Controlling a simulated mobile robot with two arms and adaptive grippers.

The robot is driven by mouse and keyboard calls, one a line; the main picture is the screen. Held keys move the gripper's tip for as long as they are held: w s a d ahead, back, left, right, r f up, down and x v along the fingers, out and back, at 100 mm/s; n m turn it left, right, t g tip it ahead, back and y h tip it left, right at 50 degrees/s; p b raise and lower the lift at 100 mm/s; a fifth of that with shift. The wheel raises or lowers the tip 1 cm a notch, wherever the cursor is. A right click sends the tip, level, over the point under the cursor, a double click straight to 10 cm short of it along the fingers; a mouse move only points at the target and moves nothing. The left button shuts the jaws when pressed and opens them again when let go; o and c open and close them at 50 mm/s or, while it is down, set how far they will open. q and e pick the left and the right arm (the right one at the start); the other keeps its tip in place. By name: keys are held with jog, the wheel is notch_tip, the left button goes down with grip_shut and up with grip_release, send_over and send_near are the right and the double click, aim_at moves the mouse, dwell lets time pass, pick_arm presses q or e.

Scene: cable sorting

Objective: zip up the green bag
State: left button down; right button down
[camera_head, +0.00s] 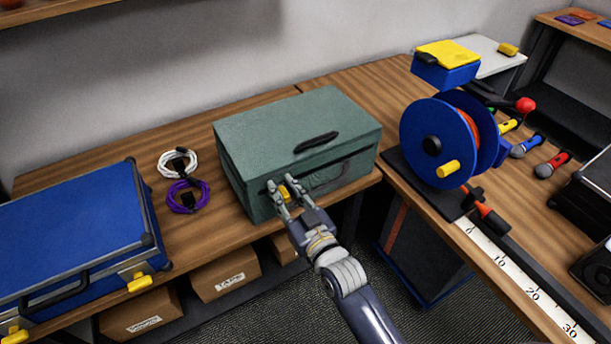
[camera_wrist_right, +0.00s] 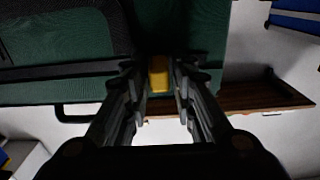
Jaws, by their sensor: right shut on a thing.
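The green bag (camera_head: 270,130) stands on the wooden table, its lid lying flat on top, with a dark handle on the lid. Its yellow zip pull (camera_head: 287,193) is at the front face, near the left front corner. My right gripper (camera_head: 284,194) reaches up from below and is shut on the yellow zip pull. In the right wrist view the pull (camera_wrist_right: 159,74) sits between the fingertips (camera_wrist_right: 158,80), against the bag's green side (camera_wrist_right: 50,45) and a dark zip band. My left gripper is not in view.
A blue case (camera_head: 75,240) with yellow latches stands left of the bag. White (camera_head: 177,163) and purple (camera_head: 188,196) cable coils lie between them. A blue cable reel (camera_head: 435,140) stands at the right. Cardboard boxes (camera_head: 225,275) sit on the shelf below.

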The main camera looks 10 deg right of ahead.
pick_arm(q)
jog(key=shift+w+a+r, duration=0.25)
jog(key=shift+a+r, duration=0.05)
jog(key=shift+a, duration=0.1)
pick_arm(e)
jog(key=shift+s+a, duration=0.2)
jog(key=shift+a, duration=0.4)
jog(key=shift+s+a, duration=0.2)
jog(key=shift+a, duration=0.35)
jog(key=c, duration=1.6)
grip_release()
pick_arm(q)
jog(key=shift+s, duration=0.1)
pick_arm(e)
jog(key=shift+o, duration=0.2)
jog(key=shift+a, duration=0.15)
